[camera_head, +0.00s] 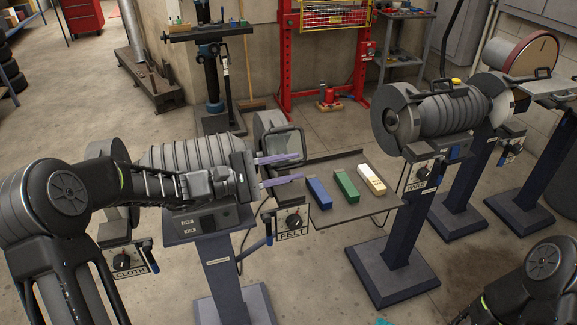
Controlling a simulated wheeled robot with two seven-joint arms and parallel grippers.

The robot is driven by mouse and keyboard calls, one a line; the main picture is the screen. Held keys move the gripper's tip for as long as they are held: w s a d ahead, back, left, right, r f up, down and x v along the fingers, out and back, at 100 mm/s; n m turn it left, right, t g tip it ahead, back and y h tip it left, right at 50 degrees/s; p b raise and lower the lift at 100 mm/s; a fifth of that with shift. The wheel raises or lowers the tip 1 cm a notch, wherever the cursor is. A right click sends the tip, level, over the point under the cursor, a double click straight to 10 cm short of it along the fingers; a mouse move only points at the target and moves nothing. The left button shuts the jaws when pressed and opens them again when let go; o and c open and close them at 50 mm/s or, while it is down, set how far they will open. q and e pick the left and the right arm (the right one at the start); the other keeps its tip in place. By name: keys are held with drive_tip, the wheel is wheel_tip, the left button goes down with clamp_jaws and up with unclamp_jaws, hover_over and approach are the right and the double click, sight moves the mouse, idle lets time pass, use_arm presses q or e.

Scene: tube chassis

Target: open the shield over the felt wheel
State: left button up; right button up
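The buffing machine (195,152) with the FELT sign (292,232) stands on a post at the left centre. At its right end is a grey round wheel housing or shield (268,123) with a black bar handle (290,140); the felt wheel itself is largely hidden, and I cannot tell the shield's exact position. My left gripper (281,169) reaches in from the left over the machine. Its two pale purple fingers are apart with nothing visible between them, just below the handle. I cannot tell if they touch it. My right arm shows at the bottom right; its gripper is out of frame.
A tray (345,212) right of the gripper holds a blue bar (319,193), a green bar (346,187) and a white bar (371,180). A second machine (445,110) with a WIRE sign (415,187) stands to the right. A CLOTH sign (130,272) is at left.

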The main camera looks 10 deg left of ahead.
use_arm(q)
drive_tip(key=shift+c, duration=0.5)
clamp_jaws()
drive_tip(key=shift+f, duration=0.1)
drive_tip(key=shift+s+f, duration=0.1)
drive_tip(key=shift+f, duration=0.05)
idle(0.5)
